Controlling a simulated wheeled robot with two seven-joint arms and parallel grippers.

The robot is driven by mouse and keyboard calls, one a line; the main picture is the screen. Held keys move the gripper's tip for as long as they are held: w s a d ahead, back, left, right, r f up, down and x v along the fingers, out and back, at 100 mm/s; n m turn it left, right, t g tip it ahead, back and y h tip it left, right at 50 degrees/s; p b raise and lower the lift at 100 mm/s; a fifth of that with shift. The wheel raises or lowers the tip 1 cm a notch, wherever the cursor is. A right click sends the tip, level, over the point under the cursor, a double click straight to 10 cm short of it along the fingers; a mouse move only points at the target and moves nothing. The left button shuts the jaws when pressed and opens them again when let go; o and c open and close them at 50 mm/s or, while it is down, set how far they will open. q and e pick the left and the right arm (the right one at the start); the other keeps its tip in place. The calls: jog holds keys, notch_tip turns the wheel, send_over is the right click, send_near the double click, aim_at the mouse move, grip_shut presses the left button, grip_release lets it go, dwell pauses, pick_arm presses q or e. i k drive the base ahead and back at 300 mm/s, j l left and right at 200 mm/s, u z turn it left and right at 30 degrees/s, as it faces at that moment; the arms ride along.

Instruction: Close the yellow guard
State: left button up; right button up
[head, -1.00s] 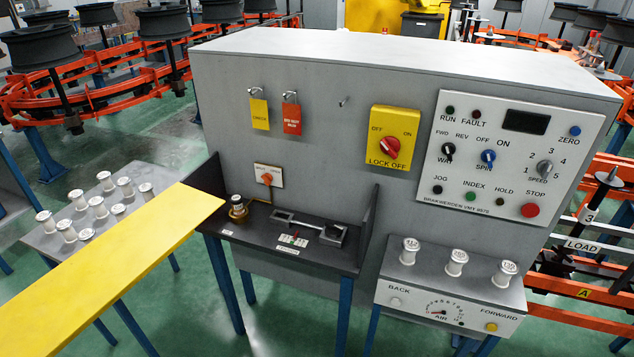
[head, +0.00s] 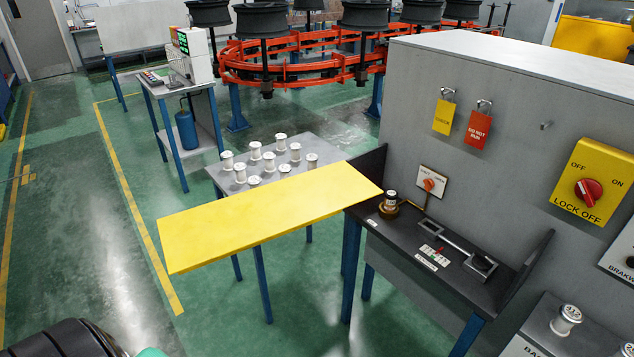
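The yellow guard (head: 262,217) is a long flat yellow panel in the head view. It sticks out to the left from the left end of the dark bench (head: 405,245), in front of a small grey table. It stands swung out, away from the front of the bench, so the bench top is uncovered. A dark rounded part with a bit of teal at the bottom left edge looks like part of my own arm. Neither of my grippers shows in the view.
A grey table (head: 222,178) with several white spools stands behind the guard. A bench with a scale (head: 150,90) is further back left. The grey cabinet (head: 500,85) carries tags and a yellow lock-off switch (head: 592,185). Green floor left of the guard is clear.

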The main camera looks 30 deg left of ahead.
aim_at(193, 239)
jog(key=k+l+z, duration=0.2)
jog(key=k, duration=0.45)
jog(key=j+z, duration=0.15)
jog(key=z, duration=0.35)
jog(key=j+z, duration=0.2)
jog(key=z, duration=0.25)
jog(key=j+z, duration=0.2)
jog(key=z, duration=0.3)
jog(key=k+j, duration=0.15)
jog(key=j, duration=0.45)
jog(key=k+j, duration=0.15)
jog(key=j, duration=0.5)
jog(key=k+j, duration=0.15)
jog(key=j, duration=0.45)
jog(key=k+j, duration=0.15)
jog(key=j, duration=0.45)
jog(key=k+j, duration=0.1)
jog(key=j, duration=0.5)
jog(key=k+j, duration=0.15)
jog(key=j, duration=0.5)
jog(key=k+j, duration=0.15)
jog(key=j, duration=0.45)
jog(key=k+j, duration=0.15)
jog(key=j, duration=0.45)
